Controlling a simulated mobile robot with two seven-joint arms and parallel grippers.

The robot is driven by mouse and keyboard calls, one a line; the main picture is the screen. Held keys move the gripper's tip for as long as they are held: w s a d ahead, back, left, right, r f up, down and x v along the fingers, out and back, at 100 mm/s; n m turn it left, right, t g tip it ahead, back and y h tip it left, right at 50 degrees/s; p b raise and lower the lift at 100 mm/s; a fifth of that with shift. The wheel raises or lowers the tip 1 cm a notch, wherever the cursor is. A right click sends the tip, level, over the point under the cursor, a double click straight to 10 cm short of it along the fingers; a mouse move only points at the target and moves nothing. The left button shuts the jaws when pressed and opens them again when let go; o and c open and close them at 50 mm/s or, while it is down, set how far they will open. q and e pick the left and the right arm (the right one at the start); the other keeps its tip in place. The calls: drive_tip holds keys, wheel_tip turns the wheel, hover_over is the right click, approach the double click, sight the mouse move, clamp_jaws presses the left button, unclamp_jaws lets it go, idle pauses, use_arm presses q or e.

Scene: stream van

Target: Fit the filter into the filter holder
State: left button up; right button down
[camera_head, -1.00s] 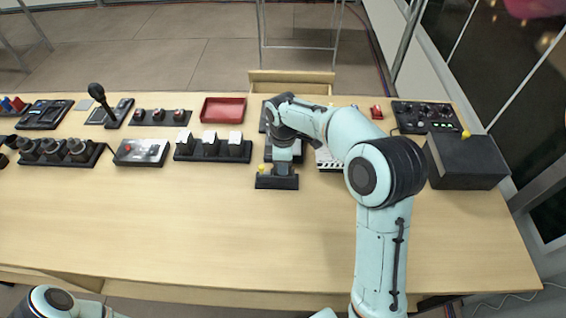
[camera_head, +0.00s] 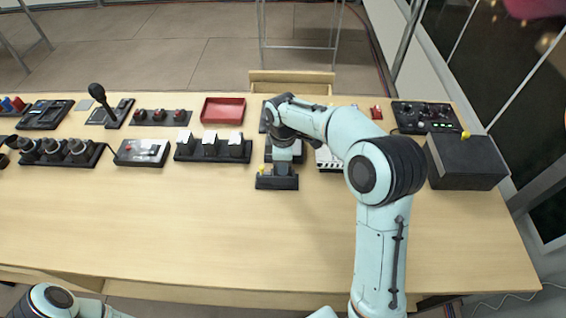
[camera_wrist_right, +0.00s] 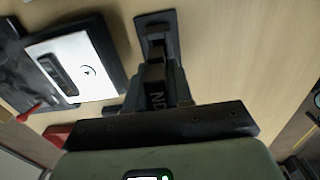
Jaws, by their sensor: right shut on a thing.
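My right gripper (camera_head: 285,163) is over a small black filter holder (camera_head: 277,183) near the middle of the table, with a yellow knob on its left side. In the right wrist view the gripper (camera_wrist_right: 160,90) is shut on a dark filter (camera_wrist_right: 157,100) marked "ND". The holder's black base (camera_wrist_right: 155,23) shows just beyond the filter. The filter is at the holder, but the fingers hide the contact, so I cannot tell how deep it sits. My left gripper is out of view; only part of that arm shows at the lower left.
A switch block with white caps (camera_head: 211,150) and a red tray (camera_head: 223,110) stand left of the holder. A white-topped panel (camera_head: 327,159) is close on its right, partly behind my arm. A black box (camera_head: 467,163) stands far right. The front of the table is clear.

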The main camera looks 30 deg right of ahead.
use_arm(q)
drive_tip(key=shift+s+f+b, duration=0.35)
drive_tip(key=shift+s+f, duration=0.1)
use_arm(e)
drive_tip(key=shift+f, duration=0.95)
drive_tip(key=c, duration=0.9)
unclamp_jaws()
drive_tip(key=shift+r, duration=0.15)
wheel_tip(320, 180, up, 13)
drive_tip(key=shift+r+p, duration=0.15)
drive_tip(key=shift+p, duration=0.8)
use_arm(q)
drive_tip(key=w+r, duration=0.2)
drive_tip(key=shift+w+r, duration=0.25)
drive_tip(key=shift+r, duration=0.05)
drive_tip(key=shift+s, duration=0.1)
